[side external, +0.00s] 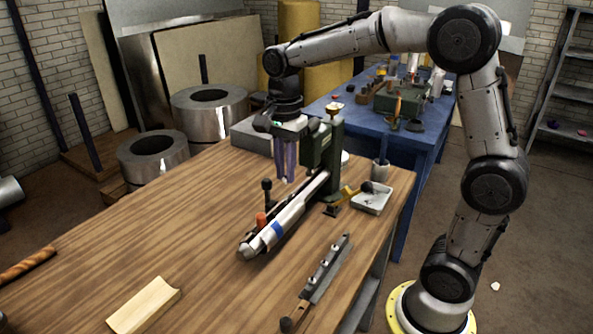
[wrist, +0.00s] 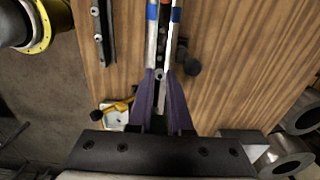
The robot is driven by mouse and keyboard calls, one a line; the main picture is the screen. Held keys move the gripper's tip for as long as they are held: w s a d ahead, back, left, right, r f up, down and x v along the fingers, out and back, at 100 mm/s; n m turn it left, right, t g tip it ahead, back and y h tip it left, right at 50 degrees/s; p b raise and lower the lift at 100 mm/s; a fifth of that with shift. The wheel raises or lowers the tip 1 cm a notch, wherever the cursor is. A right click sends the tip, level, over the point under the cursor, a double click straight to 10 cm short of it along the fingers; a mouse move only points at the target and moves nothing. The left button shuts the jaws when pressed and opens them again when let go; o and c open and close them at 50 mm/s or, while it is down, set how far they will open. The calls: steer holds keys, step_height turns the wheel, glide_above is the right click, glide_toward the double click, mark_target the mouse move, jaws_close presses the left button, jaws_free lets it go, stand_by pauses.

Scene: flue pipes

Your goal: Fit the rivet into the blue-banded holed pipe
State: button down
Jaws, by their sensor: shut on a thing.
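The blue-banded pipe (side external: 292,214) lies sloping along the bench in a dark green machine (side external: 322,150). Its blue band (side external: 277,228) is near the front end; the pipe also shows in the wrist view (wrist: 151,38). My gripper (side external: 287,181) has purple fingers pointing down, above the rear part of the pipe. In the wrist view its fingertips (wrist: 159,75) are close together on a small grey round piece, which looks like the rivet (wrist: 159,74). The rivet is too small to make out in the side view. The pipe's hole cannot be made out clearly.
A black-knobbed lever (side external: 267,185) and an orange piece (side external: 261,219) stand left of the pipe. A grey tray (side external: 372,198) is to the right. A dark rail with studs (side external: 325,268) and a wooden block (side external: 145,305) lie in front. The bench's left is mostly clear.

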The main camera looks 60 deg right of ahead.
steer(key=shift+f, duration=0.2)
steer(key=shift+f, duration=2.6)
steer(key=shift+f, duration=0.25)
steer(key=c, duration=0.8)
jaws_free()
steer(key=shift+o, duration=0.2)
steer(key=shift+r, duration=0.15)
step_height(320, 180, up, 14)
steer(key=shift+f, duration=0.2)
